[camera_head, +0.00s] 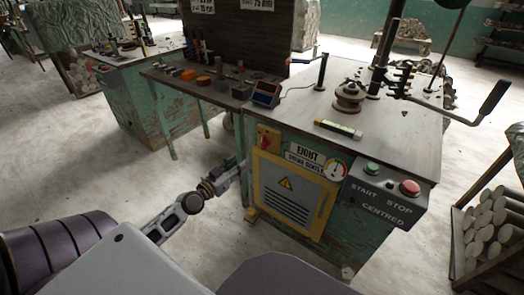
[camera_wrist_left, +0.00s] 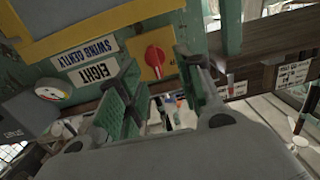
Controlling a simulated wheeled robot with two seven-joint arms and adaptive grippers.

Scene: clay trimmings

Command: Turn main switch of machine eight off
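Machine eight (camera_head: 300,262) is a worn green cabinet with a label (camera_head: 305,153) reading EIGHT. Its main switch (camera_head: 266,142) is a red knob on a yellow plate at the upper left of the front. In the left wrist view the red switch (camera_wrist_left: 155,60) appears beyond the fingertips, close to the line between them. My left gripper (camera_head: 238,168) is just left of and below the switch in the head view, apart from it. In the wrist view the left gripper (camera_wrist_left: 158,72) is open, its green-padded fingers wide apart with nothing between them. My right gripper is not in view.
A yellow-framed vent panel (camera_head: 288,200) lies below the label. A control box (camera_head: 385,195) with green START and red STOP buttons is at the right. A side shelf (camera_head: 205,88) with small items juts left. A log rack (camera_head: 490,225) stands right.

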